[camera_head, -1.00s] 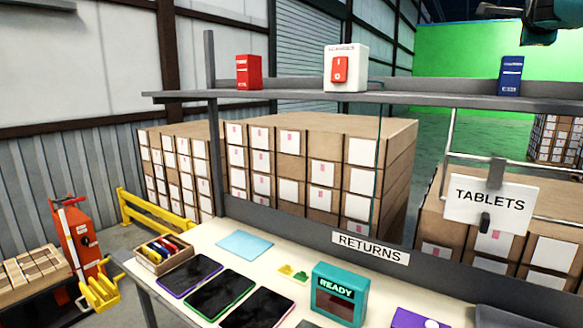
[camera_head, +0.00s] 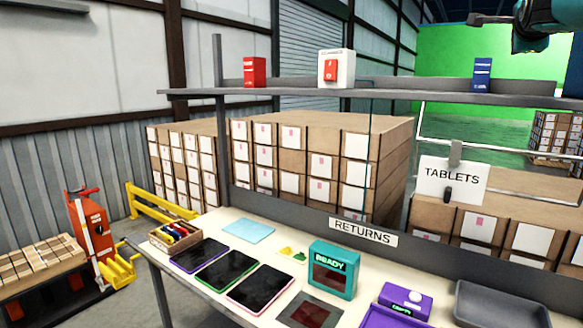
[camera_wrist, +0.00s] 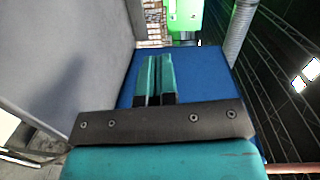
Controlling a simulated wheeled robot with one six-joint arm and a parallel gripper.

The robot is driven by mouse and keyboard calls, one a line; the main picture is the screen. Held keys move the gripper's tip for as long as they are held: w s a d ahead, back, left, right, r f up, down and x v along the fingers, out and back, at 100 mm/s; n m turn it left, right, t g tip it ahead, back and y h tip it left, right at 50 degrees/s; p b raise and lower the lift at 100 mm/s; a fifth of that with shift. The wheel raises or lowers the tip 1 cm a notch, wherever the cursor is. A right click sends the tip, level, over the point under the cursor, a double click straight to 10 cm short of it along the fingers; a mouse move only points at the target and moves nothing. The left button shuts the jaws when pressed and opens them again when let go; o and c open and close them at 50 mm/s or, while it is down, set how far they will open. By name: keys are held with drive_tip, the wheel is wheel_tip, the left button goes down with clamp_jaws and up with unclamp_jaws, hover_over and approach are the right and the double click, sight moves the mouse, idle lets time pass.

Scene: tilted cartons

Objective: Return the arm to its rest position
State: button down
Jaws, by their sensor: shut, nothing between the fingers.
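My gripper (camera_wrist: 154,78) shows in the wrist view as two teal fingers lying side by side, shut with nothing between them. It points toward a blue surface and, farther off, a green wall. In the head view part of my arm (camera_head: 548,22) hangs at the top right corner, above and apart from the shelf; the fingertips cannot be made out clearly there.
The returns table (camera_head: 215,300) holds several tablets (camera_head: 260,289), a teal READY box (camera_head: 333,268), a purple device (camera_head: 405,300) and a grey tray (camera_head: 500,304). Above it, a shelf (camera_head: 400,98) carries red, white and blue boxes. Stacked cartons (camera_head: 320,140) stand behind.

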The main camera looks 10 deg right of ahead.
drive_tip(key=s+a+f+n+g+y+b, duration=0.2)
drive_tip(key=s+a+f+n+y, duration=0.15)
drive_tip(key=a+f+n, duration=0.4)
drive_tip(key=s+a+f+n+g+y+b, duration=0.15)
drive_tip(key=a+f+n+y, duration=0.25)
drive_tip(key=a+f, duration=0.7)
drive_tip(key=s+a+f+n+g+y+b, duration=0.1)
drive_tip(key=s+a+f+n+y+b, duration=0.2)
drive_tip(key=a+f+n, duration=0.5)
drive_tip(key=s+a+f+n+g+y+b, duration=0.2)
drive_tip(key=s+a+f+n+g, duration=0.2)
drive_tip(key=s+f, duration=0.6)
drive_tip(key=s+a+f+n+g+y+b, duration=0.1)
drive_tip(key=s+a+f+n+g, duration=0.4)
drive_tip(key=s, duration=1.2)
drive_tip(key=a+f+n+y, duration=0.1)
drive_tip(key=a+f+n, duration=0.2)
drive_tip(key=a+f, duration=0.2)
drive_tip(key=shift+s+a+f+b, duration=0.3)
drive_tip(key=shift+s+f+b, duration=0.05)
drive_tip(key=shift+b, duration=0.05)
